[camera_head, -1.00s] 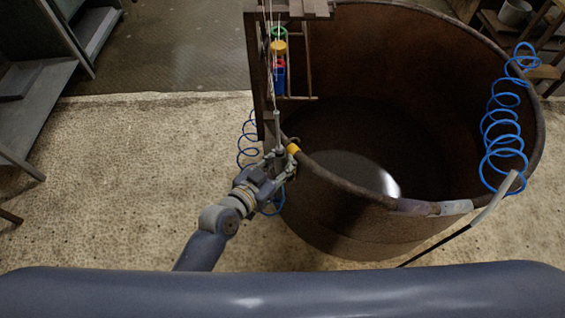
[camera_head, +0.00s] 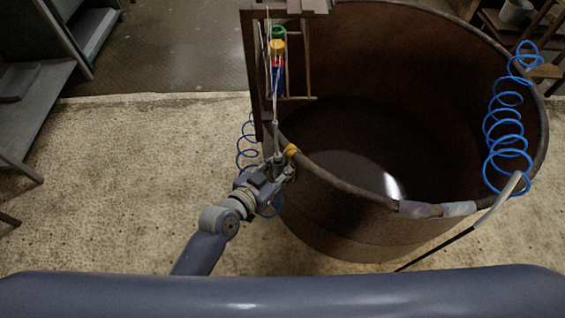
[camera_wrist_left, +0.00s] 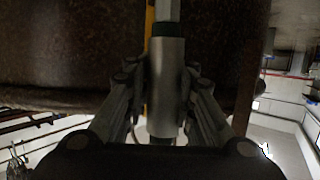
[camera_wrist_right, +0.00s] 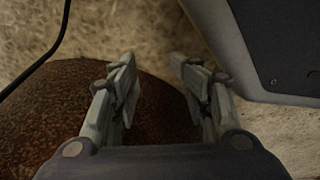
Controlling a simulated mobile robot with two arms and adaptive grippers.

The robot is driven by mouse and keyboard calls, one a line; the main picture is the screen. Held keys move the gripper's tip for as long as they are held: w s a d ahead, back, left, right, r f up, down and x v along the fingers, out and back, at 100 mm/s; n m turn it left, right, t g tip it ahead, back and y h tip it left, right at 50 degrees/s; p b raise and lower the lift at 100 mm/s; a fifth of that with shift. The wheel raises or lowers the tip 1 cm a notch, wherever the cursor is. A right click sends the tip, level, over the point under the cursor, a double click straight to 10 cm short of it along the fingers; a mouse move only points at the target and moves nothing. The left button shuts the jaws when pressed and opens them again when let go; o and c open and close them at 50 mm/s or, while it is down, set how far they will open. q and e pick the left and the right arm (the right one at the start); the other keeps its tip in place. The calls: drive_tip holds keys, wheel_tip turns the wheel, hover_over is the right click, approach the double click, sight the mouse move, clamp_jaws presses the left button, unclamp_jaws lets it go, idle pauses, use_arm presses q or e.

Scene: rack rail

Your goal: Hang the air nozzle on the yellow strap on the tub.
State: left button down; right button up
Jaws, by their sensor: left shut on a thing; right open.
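The tub (camera_head: 340,205) is a large rusty open drum. The yellow strap (camera_head: 291,150) is on its near left rim and shows as a thin yellow strip in the left wrist view (camera_wrist_left: 149,60). My left gripper (camera_head: 277,165) is beside the strap, outside the rim. It is shut on the air nozzle, whose silver cylinder (camera_wrist_left: 167,85) lies between the fingers, in front of the strap as seen there. I cannot tell whether nozzle and strap touch. The nozzle's thin upper part (camera_head: 276,135) points up in the head view. My right gripper (camera_wrist_right: 152,75) is open and empty.
A rack (camera_head: 256,75) with coloured items stands at the tub's left rim. Blue coiled hoses hang at the left (camera_head: 246,145) and over the right rim (camera_head: 505,125). A grey pipe (camera_head: 497,200) crosses the near right rim.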

use_arm(q)
drive_tip(key=shift+w+a, duration=0.15)
drive_tip(key=shift+a, duration=0.05)
drive_tip(key=shift+f, duration=0.1)
drive_tip(key=shift+b, duration=0.3)
use_arm(e)
drive_tip(key=shift+w+a+r, duration=0.15)
drive_tip(key=shift+w+r, duration=0.4)
drive_tip(key=shift+w+a+r, duration=0.15)
drive_tip(key=shift+w+r, duration=0.35)
use_arm(q)
drive_tip(key=shift+w+f, duration=0.2)
use_arm(e)
drive_tip(key=shift+s, duration=0.1)
